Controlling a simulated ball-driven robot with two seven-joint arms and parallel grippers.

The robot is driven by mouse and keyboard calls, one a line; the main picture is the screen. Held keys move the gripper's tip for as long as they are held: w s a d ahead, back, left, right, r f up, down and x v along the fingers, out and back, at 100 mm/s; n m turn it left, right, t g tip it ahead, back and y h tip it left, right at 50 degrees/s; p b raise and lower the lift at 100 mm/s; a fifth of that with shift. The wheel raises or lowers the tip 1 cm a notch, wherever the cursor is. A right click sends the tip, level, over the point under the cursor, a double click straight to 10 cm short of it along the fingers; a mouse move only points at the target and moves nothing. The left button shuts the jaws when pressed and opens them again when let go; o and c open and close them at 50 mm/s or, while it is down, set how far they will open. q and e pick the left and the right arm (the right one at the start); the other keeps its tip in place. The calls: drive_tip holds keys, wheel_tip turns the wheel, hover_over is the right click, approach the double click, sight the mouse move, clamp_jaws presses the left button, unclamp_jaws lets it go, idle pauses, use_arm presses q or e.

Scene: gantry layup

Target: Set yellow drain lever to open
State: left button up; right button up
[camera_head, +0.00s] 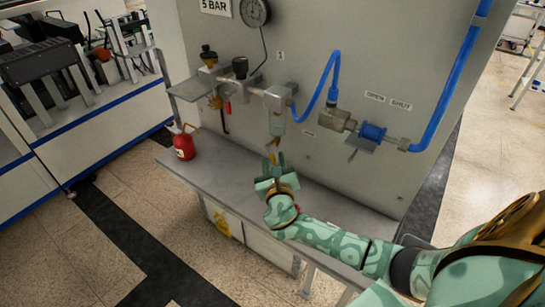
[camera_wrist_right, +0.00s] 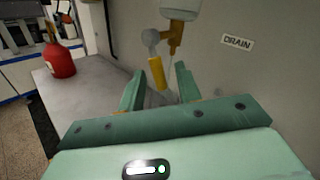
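The yellow drain lever (camera_wrist_right: 156,73) hangs down from a brass fitting (camera_wrist_right: 175,40) under a clear bowl (camera_wrist_right: 183,8), left of the DRAIN label (camera_wrist_right: 237,42). In the head view the lever (camera_head: 272,158) is small and sits just above my right gripper's fingertips. My right gripper (camera_wrist_right: 158,82) is open, with one finger on each side of the lever's lower end in the wrist view. I cannot tell whether either finger touches it. My right gripper (camera_head: 271,163) reaches up toward the panel in the head view. My left gripper is not in view.
A red oil can (camera_head: 184,144) stands at the left of the grey shelf (camera_head: 225,164). The grey panel (camera_head: 330,60) behind carries a gauge (camera_head: 255,11), blue hose (camera_head: 318,98) and other fittings above the lever. The shelf between can and gripper is clear.

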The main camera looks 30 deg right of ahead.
sight(269, 154)
drive_tip(key=shift+x, duration=1.15)
drive_tip(key=shift+w+d, duration=0.15)
drive_tip(key=shift+w, duration=0.1)
clamp_jaws()
drive_tip(key=m+b, duration=0.1)
drive_tip(key=b, duration=0.2)
drive_tip(key=w+m+t+h+b, duration=0.1)
drive_tip(key=b, duration=0.3)
drive_tip(key=shift+a+m+t+h, duration=0.25)
drive_tip(key=shift+m+t+h, duration=0.05)
drive_tip(key=shift+m, duration=0.1)
unclamp_jaws()
